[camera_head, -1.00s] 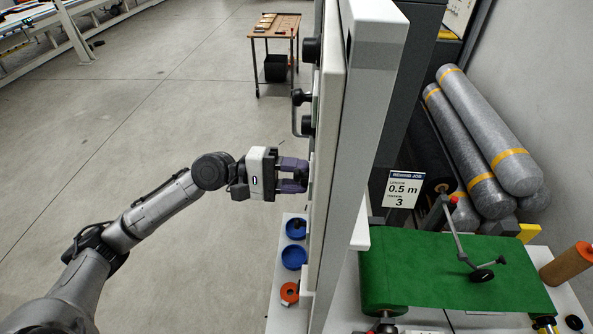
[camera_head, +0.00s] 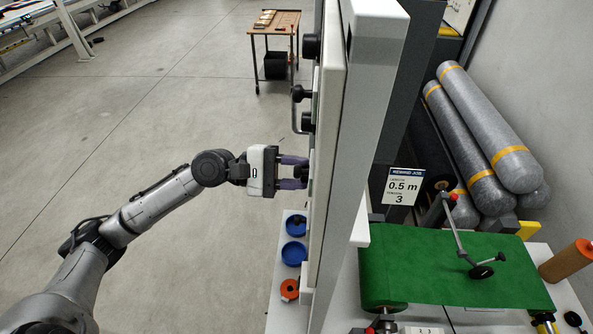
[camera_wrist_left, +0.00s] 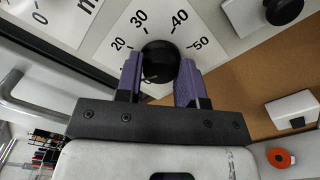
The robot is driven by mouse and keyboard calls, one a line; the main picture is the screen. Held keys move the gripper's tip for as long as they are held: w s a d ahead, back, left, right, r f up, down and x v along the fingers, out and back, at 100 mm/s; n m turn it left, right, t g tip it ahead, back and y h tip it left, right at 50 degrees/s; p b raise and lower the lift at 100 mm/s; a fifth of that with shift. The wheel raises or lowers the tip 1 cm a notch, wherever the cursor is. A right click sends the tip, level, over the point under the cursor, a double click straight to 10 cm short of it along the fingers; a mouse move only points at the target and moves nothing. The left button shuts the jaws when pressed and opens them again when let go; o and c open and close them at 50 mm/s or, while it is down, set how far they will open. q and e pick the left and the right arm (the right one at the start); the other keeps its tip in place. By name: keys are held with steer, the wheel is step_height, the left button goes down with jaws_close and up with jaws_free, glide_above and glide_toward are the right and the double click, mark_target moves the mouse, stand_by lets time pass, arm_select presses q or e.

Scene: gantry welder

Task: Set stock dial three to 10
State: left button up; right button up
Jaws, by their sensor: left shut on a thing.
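My left gripper (camera_head: 293,172) has purple fingers and is at the face of the upright white panel (camera_head: 329,150), which shows nearly edge-on in the head view. In the left wrist view, my left gripper (camera_wrist_left: 159,82) is shut on a round black dial knob (camera_wrist_left: 160,58), with one finger on each side. The white scale plate (camera_wrist_left: 153,28) around the knob shows 20, 30, 40 and 50. The lower part of the scale is hidden by the gripper, and I cannot make out the knob's pointer or a dial number. My right gripper is not in view.
A job sign (camera_head: 402,187) reads 0.5 m and 3. Open floor lies left.

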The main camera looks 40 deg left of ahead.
arm_select(q)
steer(key=o, duration=0.9)
steer(key=shift+b+v, duration=3.4)
steer(key=shift+v, duration=3.5)
